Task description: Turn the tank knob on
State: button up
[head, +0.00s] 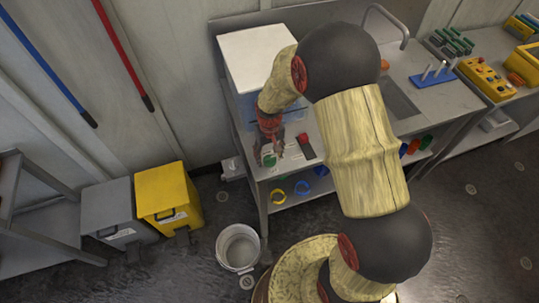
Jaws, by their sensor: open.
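A box-shaped tank with a white top (255,52) and bluish sides stands at the back left of the metal counter (290,168). It is most likely the tank of the task. I cannot make out its knob; my arm and gripper cover part of its front. My gripper (268,158) points down in front of the tank, above the counter's left front part. It is open, and no object shows clearly between its fingers. A small green item shows close by the fingertips; I cannot tell whether it touches them.
A red and black item (306,143) lies right of my gripper. A sink (400,100) with a tap is to the right. Yellow (280,196) and blue rings lie on the shelf below. A white bucket (238,247), a yellow bin (167,192) and a grey bin (107,208) stand on the floor.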

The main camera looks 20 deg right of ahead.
aim_at(270, 158)
notch_tip(270, 158, up, 12)
dwell(0.8)
dwell(0.3)
jog(key=s+r+t+b, duration=0.2)
jog(key=s+r, duration=0.6)
jog(key=s, duration=0.3)
jog(key=s+r+t+b, duration=0.3)
jog(key=s+r, duration=0.5)
jog(key=s, duration=0.3)
jog(key=shift+s+a+r+t, duration=0.2)
jog(key=shift+r+t, duration=0.1)
jog(key=shift+r, duration=0.1)
